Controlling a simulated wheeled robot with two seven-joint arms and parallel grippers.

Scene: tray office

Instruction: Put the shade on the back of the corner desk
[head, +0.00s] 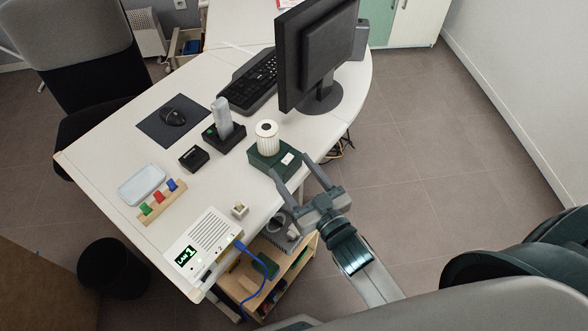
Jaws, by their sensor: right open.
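The shade looks to be the white ribbed cylinder (267,138) with a dark hole in its top. It stands upright on a dark green box (261,166) at the right edge of the white corner desk (205,150). My right gripper (290,166) is open and empty. Its two fingers point toward the green box from the near right side, and one fingertip overlaps the box's near side in the picture. I cannot tell whether they touch. The shade is beyond the fingertips, apart from them. My left gripper is not in view.
A monitor (312,55) and keyboard (250,80) stand behind the shade. A phone in its cradle (223,122), a black box (194,158) and a mouse pad (172,120) are to the left. A white LAN box (210,245) is near. Desk surface left of the green box is partly clear.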

